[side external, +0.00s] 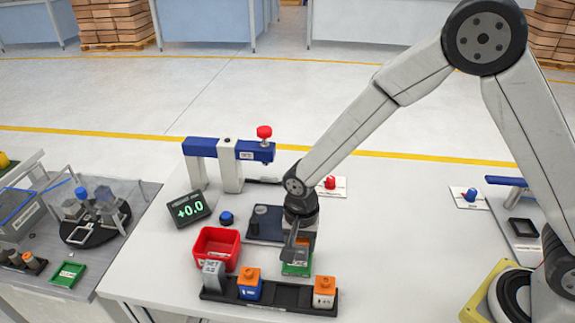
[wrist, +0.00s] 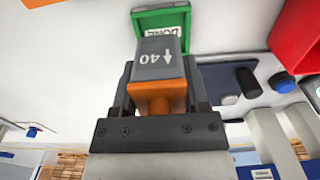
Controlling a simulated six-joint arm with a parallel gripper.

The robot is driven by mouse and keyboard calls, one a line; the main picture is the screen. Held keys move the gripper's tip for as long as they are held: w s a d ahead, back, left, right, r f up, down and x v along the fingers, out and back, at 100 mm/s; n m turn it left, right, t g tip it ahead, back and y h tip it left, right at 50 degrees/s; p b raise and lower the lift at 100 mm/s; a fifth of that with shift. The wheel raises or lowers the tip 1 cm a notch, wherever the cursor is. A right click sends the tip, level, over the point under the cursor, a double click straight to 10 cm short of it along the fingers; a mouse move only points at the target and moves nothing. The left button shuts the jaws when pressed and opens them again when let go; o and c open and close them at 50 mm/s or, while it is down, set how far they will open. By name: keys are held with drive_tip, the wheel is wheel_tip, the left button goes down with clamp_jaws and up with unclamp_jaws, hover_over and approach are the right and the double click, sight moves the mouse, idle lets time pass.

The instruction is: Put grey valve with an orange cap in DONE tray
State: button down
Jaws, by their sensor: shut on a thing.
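The grey valve with an orange cap (wrist: 160,66) is held in my gripper (wrist: 158,100), its orange cap between the fingers. Its grey face carries an arrow and "40". In the wrist view the green DONE tray (wrist: 143,19) lies just beyond the valve's grey end, with its label partly showing. In the side view my gripper (side external: 291,250) points down at the green tray (side external: 296,270), and the arm hides most of the valve. I cannot tell whether the valve touches the tray.
A black rack (side external: 275,300) in front holds a grey "SET" block (side external: 214,275), a blue orange-capped valve (side external: 249,285) and a pale orange-capped one (side external: 324,292). A red bin (side external: 217,248) stands left of the tray. A display (side external: 189,209) reads +0.0.

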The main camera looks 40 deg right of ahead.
sight(298, 253)
drive_tip(key=shift+w+f, duration=0.2)
drive_tip(key=shift+f, duration=1.55)
drive_tip(key=shift+f, duration=0.2)
drive_tip(key=shift+c, duration=0.4)
unclamp_jaws()
drive_tip(key=shift+r, duration=0.2)
drive_tip(key=shift+r, duration=6)
